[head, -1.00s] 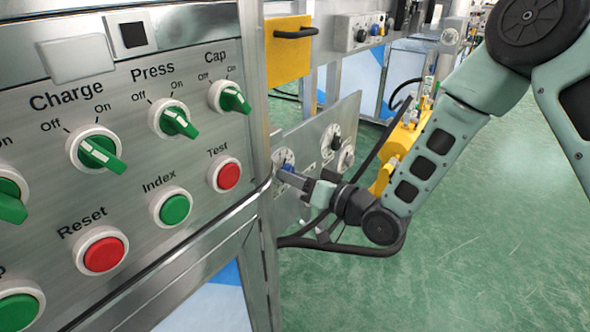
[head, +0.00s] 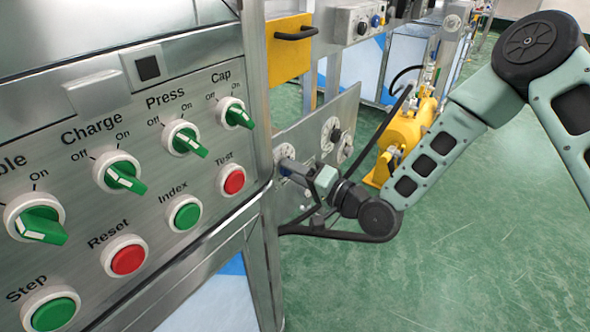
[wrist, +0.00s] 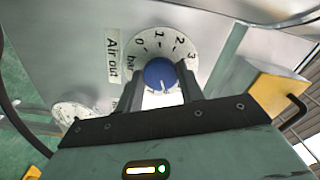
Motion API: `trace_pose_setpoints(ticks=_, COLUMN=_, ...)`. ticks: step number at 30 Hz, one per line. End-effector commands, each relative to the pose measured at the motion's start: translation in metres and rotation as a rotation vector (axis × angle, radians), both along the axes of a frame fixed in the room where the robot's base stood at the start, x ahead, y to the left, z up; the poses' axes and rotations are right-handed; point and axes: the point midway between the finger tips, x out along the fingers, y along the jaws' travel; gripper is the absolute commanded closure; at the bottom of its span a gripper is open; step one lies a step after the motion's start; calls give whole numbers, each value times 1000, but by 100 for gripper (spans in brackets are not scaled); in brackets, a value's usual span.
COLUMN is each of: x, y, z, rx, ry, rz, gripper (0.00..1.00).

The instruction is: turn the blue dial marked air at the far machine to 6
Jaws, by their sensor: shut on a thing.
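A blue dial (wrist: 160,73) sits on a round white scale (wrist: 150,45) numbered 0 to 3 on its visible part, beside a label (wrist: 112,58) reading "Air out" and "bar". The dial's white mark points toward the bottom of the wrist view, and the numbers there are hidden. My gripper (wrist: 161,88) is shut on this dial, one finger on each side. In the head view my gripper (head: 300,174) reaches a steel plate (head: 310,135) behind the near control panel. Another blue knob (head: 377,21) shows on a farther grey box, away from my gripper.
The near panel (head: 150,200) carries green switches and red and green buttons. Two more gauges or knobs (head: 336,136) sit on the plate beside the gripper. A black hose (head: 340,235) hangs below it. A yellow tank (head: 405,130) stands behind. Green floor at right is clear.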

Motion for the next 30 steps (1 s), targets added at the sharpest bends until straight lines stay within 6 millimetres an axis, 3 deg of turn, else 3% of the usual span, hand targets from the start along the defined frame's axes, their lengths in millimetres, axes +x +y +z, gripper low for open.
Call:
trace_pose_setpoints(ticks=12, x=-1, y=-1, z=-1, rx=3, ry=8, rz=0, gripper=86)
trace_pose_setpoints(ticks=13, x=-1, y=-1, z=-1, rx=2, ry=8, rz=0, gripper=60)
trace_pose_setpoints(ticks=15, x=-1, y=-1, z=-1, rx=3, ry=7, rz=0, gripper=41)
trace_pose_setpoints(ticks=30, x=-3, y=-5, z=0, rx=2, ry=6, rz=-1, gripper=41)
